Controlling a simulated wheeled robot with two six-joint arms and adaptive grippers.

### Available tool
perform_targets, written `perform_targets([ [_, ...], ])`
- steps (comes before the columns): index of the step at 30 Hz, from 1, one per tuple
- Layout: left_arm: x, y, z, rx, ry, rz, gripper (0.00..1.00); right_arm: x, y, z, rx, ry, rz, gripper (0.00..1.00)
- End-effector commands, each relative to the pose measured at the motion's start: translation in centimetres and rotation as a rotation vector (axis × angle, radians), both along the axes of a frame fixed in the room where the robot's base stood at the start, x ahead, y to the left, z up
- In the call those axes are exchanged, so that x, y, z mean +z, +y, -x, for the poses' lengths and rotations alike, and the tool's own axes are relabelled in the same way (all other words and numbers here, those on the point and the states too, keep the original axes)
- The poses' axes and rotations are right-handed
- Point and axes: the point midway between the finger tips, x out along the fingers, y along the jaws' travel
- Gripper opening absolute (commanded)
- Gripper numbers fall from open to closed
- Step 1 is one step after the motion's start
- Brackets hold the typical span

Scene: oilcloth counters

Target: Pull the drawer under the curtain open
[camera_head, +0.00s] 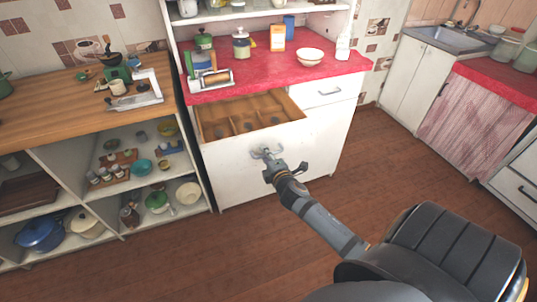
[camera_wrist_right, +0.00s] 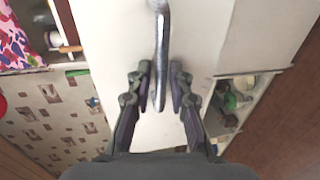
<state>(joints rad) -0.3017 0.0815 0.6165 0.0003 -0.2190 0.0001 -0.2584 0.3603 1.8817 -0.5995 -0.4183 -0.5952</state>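A white drawer (camera_head: 240,155) in the middle cabinet stands pulled out. Its wooden inside with dividers (camera_head: 250,116) shows from above. My right gripper (camera_head: 268,152) is at the drawer's front. In the right wrist view the metal bar handle (camera_wrist_right: 161,50) runs between the two fingers of this gripper (camera_wrist_right: 160,90). The fingers are apart, with a narrow gap on each side of the handle. My left gripper is not in view.
A red oilcloth counter (camera_head: 270,65) above the drawer holds a pasta machine (camera_head: 212,80), a bowl (camera_head: 310,57) and jars. A closed drawer (camera_head: 328,90) is beside the open one. Open shelves (camera_head: 110,150) with dishes stand left. The brown floor (camera_head: 220,250) in front is clear.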

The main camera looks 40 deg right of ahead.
Motion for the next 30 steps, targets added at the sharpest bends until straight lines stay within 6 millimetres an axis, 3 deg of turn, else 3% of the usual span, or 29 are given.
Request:
perform_targets([
  [15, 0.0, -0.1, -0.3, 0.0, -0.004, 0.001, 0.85, 2.1, 2.4, 10.1, 0.001, 0.002, 0.001, 0.2],
  [20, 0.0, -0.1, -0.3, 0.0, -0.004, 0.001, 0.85, 2.4, 2.6, 11.1, 0.0, 0.0, 0.002, 0.2],
  [30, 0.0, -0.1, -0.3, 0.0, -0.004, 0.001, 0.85, 2.4, 2.6, 11.1, 0.0, -0.001, 0.001, 0.2],
])
